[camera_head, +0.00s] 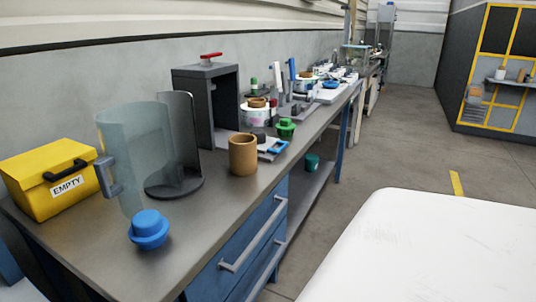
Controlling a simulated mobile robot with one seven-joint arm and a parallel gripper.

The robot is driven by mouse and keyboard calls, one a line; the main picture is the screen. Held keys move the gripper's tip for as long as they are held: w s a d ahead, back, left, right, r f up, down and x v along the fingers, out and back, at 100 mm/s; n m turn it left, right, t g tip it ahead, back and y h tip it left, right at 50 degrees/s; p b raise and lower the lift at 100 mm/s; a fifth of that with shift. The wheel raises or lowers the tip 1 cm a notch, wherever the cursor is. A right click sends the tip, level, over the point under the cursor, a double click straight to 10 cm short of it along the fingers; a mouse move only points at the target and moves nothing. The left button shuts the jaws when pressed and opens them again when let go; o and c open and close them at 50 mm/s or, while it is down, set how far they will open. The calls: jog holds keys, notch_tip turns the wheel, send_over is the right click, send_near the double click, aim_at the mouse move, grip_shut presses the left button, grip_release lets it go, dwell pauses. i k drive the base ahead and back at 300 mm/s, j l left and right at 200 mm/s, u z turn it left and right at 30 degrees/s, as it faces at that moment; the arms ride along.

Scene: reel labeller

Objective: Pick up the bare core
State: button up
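A bare brown core (243,155), a short upright cardboard-like tube open at the top, stands on the grey worktop (205,220) near its front edge. It stands apart from the things around it, with its front side fully visible. My gripper is not in view.
Left of the core are a dark stand with a curved back (185,185), a clear curved guard (135,150), a blue knob-like piece (148,229) and a yellow box marked EMPTY (50,180). A dark press frame (207,72) stands behind. A green piece (286,129) and cluttered items lie beyond.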

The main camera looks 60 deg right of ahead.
aim_at(242, 146)
jog(key=z, duration=1.4)
